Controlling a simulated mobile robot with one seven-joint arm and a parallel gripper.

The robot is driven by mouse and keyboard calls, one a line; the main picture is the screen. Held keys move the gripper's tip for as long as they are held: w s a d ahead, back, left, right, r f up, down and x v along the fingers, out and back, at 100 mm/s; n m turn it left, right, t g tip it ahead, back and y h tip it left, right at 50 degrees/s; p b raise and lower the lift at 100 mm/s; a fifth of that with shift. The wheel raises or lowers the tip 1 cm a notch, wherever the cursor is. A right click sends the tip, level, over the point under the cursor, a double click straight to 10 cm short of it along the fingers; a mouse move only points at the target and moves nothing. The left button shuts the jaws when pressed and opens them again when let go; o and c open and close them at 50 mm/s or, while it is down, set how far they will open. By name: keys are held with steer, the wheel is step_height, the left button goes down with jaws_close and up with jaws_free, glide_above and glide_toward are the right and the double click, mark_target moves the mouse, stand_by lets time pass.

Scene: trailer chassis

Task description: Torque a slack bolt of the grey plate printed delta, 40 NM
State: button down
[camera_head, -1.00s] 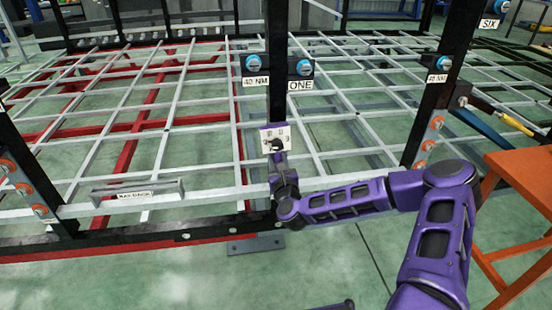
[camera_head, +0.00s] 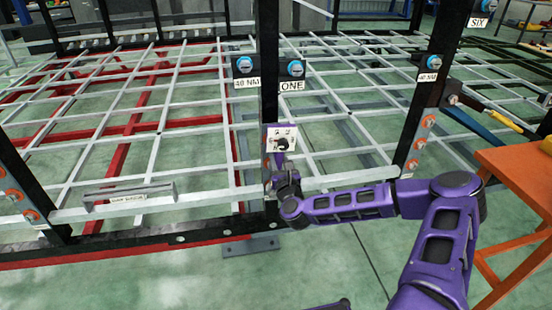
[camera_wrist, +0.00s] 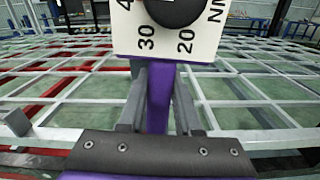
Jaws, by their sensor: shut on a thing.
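My gripper (camera_head: 281,168) is in front of the black upright post in the middle of the head view. In the wrist view its two grey fingers (camera_wrist: 160,92) are shut on a purple handle (camera_wrist: 158,110). The handle carries a white dial plate (camera_head: 283,138) with a black knob. In the wrist view the plate (camera_wrist: 150,42) shows 30, 20 and NM, with its top cut off. Grey plates with orange bolts are on the left post (camera_head: 18,178) and the right post (camera_head: 416,152). I cannot read the word delta on any plate.
Blue-faced round fittings sit on the posts, with labels 40 NM (camera_head: 247,84), ONE (camera_head: 291,85), a second 40 NM (camera_head: 428,77) and SIX (camera_head: 479,22). A grey bar with an unreadable label (camera_head: 127,198) lies at left. An orange table (camera_head: 520,170) stands at right.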

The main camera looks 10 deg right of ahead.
steer(key=shift+d, duration=0.2)
steer(key=shift+d+f+m, duration=0.15)
steer(key=shift+d+m, duration=0.45)
steer(key=shift+d, duration=0.05)
steer(key=shift+a+n, duration=0.4)
steer(key=shift+s, duration=2.95)
steer(key=shift+s, duration=0.1)
